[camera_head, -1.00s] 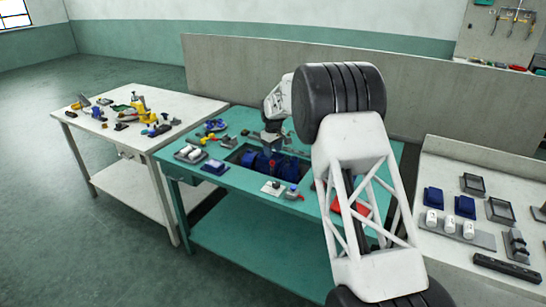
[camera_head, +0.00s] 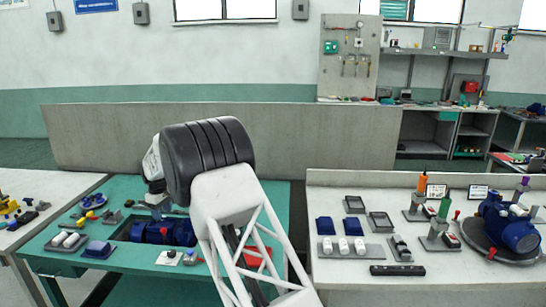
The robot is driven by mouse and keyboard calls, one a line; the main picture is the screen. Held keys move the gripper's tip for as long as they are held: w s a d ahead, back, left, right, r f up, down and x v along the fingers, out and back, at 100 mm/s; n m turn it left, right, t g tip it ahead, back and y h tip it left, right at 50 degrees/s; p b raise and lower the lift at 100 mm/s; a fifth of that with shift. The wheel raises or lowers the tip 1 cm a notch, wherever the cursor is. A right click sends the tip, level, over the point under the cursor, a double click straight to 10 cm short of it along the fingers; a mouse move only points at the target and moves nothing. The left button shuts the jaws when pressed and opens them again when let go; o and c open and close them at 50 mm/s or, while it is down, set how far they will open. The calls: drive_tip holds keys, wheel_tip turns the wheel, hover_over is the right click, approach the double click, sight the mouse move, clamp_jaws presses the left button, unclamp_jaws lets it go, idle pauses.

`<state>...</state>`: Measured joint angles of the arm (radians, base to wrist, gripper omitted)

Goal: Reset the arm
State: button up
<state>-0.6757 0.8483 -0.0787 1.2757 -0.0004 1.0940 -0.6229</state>
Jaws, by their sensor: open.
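My arm rises from the bottom middle of the view, and its elbow and white lattice link cover part of the teal table (camera_head: 125,188). My gripper (camera_head: 158,212) points down, small and partly hidden behind my arm, over the recess in the teal table. A blue pump (camera_head: 165,231) lies in that recess just below it. The gripper is open; whether it touches the pump is too small to tell.
A white table (camera_head: 65,183) with yellow tools stands left. The right bench (camera_head: 340,262) holds blue blocks (camera_head: 325,226), dark trays (camera_head: 380,221), a black bar (camera_head: 397,270), upright tools and another blue pump (camera_head: 512,228) on a round plate. A grey partition (camera_head: 330,130) runs behind.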

drive_tip(key=d+r+m, duration=0.2)
drive_tip(key=d+r, duration=0.7)
drive_tip(key=d, duration=0.3)
drive_tip(key=s+d+r+m, duration=0.2)
drive_tip(key=s+d+r, duration=0.4)
drive_tip(key=d, duration=0.5)
drive_tip(key=s+d+r+m+t, duration=0.15)
drive_tip(key=s+d+r, duration=0.35)
drive_tip(key=d, duration=0.6)
drive_tip(key=s+d+r+m, duration=0.2)
drive_tip(key=s+d+r, duration=0.4)
drive_tip(key=d, duration=0.5)
drive_tip(key=s+d+r+m, duration=0.1)
drive_tip(key=s+d+m, duration=0.3)
drive_tip(key=s+d, duration=1.4)
drive_tip(key=s+d+f+m, duration=0.1)
drive_tip(key=s+d+f, duration=0.2)
drive_tip(key=s, duration=0.7)
drive_tip(key=s+d+f+m+t, duration=0.1)
drive_tip(key=s+d+f+m, duration=0.1)
drive_tip(key=s, duration=0.9)
drive_tip(key=shift+s+d+f, duration=0.25)
drive_tip(key=shift+d+f, duration=0.4)
drive_tip(key=shift+f, duration=0.25)
drive_tip(key=shift+o, duration=0.4)
drive_tip(key=shift+w+m, duration=0.1)
drive_tip(key=shift+m, duration=0.15)
